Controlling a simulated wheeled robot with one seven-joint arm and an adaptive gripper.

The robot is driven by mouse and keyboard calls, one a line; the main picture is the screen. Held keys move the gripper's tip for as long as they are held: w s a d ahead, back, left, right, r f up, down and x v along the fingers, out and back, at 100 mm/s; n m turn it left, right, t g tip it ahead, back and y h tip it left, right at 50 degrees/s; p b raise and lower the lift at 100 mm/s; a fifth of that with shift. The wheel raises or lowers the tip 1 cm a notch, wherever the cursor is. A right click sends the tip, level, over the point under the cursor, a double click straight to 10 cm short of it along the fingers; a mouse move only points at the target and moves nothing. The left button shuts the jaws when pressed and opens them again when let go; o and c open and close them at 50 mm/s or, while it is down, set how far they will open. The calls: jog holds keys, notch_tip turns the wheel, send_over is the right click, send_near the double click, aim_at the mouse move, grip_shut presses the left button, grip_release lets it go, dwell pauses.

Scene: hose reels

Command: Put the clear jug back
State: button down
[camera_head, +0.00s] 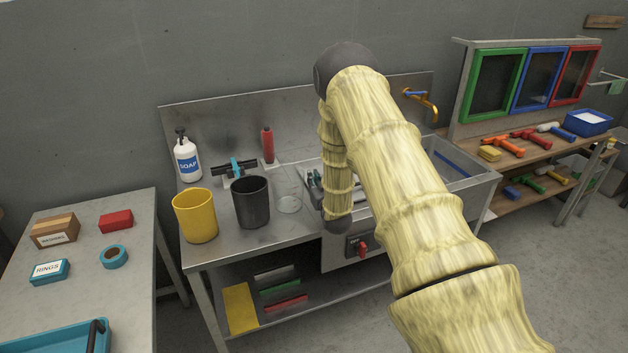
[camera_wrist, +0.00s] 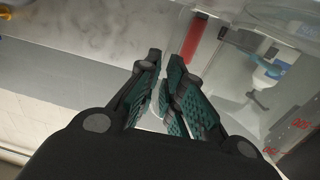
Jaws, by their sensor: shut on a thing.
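The clear jug (camera_wrist: 232,95) fills the right of the wrist view, see-through, with red scale marks on its side. My gripper (camera_wrist: 165,85) is shut on it at the jug's near side; the exact part between the fingers is hard to make out. In the head view my gripper (camera_head: 314,182) is mostly hidden behind my arm. A faint clear round outline, apparently the jug (camera_head: 288,203), shows just left of it over the steel counter. Whether it touches the counter cannot be told. A black jug (camera_head: 251,203) and a yellow jug (camera_head: 195,216) stand to its left.
A sink (camera_head: 465,180) with an orange tap (camera_head: 425,103) lies right. A side table (camera_head: 130,290) is at left.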

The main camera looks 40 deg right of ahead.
jog(key=shift+f, duration=0.15)
jog(key=c, duration=1.6)
grip_release()
jog(key=shift+o, duration=0.2)
jog(key=shift+r, duration=0.2)
jog(key=b+v, duration=0.3)
jog(key=v, duration=0.7)
jog(key=shift+s+a+f+b, duration=0.15)
jog(key=shift+s+b, duration=0.05)
jog(key=shift+b, duration=0.2)
jog(key=shift+v, duration=0.8)
